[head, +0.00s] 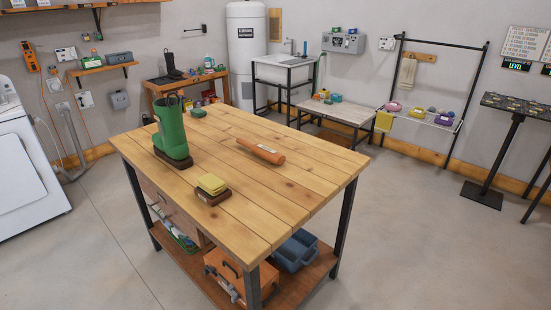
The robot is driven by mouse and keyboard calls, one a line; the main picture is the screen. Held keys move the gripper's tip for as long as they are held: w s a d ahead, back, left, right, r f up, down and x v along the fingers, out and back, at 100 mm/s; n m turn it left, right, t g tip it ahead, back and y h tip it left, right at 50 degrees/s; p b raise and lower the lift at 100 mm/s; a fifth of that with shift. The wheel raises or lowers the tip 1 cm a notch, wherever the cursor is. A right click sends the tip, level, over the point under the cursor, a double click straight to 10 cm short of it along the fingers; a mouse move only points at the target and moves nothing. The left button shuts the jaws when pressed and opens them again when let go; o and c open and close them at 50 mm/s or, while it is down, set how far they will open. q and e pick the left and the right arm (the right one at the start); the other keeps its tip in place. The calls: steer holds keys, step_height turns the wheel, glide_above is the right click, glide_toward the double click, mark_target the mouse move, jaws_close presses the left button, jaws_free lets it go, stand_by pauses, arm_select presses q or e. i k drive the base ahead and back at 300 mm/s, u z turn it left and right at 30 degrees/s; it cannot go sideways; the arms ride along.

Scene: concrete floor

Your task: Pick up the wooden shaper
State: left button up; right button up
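An orange-brown, rounded, elongated piece (260,151) with a pale label lies on its side near the middle of the wooden worktable (270,205). It looks like the wooden shaper, though its small size here leaves this unsure. A green boot (172,132) stands upright on a dark brown base at the table's left side. A yellow sponge-like block (212,183) rests on a brown block (213,198) near the front edge. Neither of my grippers shows in the head view.
The tabletop around the orange-brown piece is clear, especially to its right. Below, a shelf holds an orange toolbox (238,275) and a blue-grey bin (296,250). A white appliance (24,160) stands at left. Open concrete floor (405,235) lies to the right.

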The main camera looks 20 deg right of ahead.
mark_target(273, 156)
steer(key=z, duration=1.8)
steer(key=i, duration=1.1)
steer(key=z, duration=0.05)
